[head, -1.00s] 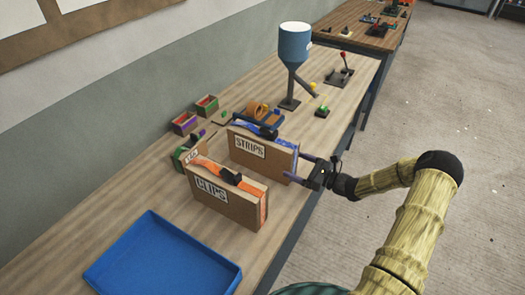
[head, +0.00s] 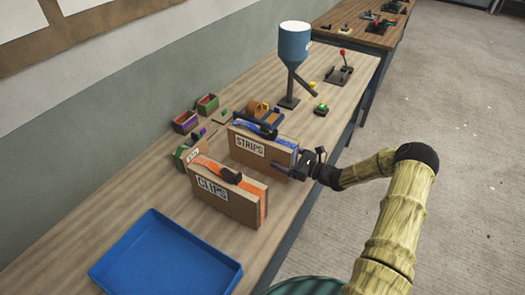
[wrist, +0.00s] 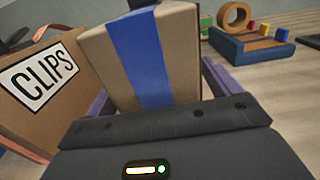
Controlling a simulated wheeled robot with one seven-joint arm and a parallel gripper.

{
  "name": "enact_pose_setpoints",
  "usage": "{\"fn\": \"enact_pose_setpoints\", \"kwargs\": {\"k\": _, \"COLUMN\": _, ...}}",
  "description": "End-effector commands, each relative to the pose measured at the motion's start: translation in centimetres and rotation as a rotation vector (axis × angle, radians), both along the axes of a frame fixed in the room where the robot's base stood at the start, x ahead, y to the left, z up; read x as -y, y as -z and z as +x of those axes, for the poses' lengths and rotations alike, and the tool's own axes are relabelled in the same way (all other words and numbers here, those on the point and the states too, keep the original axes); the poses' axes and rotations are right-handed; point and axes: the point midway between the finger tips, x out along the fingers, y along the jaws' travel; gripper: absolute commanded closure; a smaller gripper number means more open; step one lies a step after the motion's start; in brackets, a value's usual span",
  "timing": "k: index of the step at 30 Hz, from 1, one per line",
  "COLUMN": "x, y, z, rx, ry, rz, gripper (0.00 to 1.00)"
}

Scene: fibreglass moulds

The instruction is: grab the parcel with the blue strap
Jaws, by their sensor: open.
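The parcel with the blue strap (head: 272,157) is a brown box labelled STRIPS, standing upright on the bench with a dark buckle on top. Its near end, with the blue strap running down it, fills the middle of the wrist view (wrist: 182,55). My gripper (head: 294,166) is at that end, on the right side of the parcel in the head view. It is open, with purple fingers on either side of the parcel's end in the wrist view (wrist: 155,92). Contact with the sides cannot be told. The fingertips are partly hidden.
A similar parcel with an orange strap, labelled CLIPS (head: 225,202), stands close in front and shows at left in the wrist view (wrist: 45,95). A blue tray (head: 165,258) lies nearer. A blue hopper (head: 294,45) and small bins (head: 186,122) stand beyond. A tape holder (wrist: 250,47) sits behind.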

Motion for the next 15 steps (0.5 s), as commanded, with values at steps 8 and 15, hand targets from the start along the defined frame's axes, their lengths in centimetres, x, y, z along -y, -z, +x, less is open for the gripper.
{"fn": "enact_pose_setpoints", "kwargs": {"k": 8, "x": 0.01, "y": -0.02, "z": -0.02, "rx": 0.0, "ry": 0.0, "rz": 0.0, "gripper": 0.17}}
{"fn": "enact_pose_setpoints", "kwargs": {"k": 15, "x": 0.02, "y": -0.02, "z": -0.01, "rx": 0.0, "ry": 0.0, "rz": 0.0, "gripper": 0.64}}
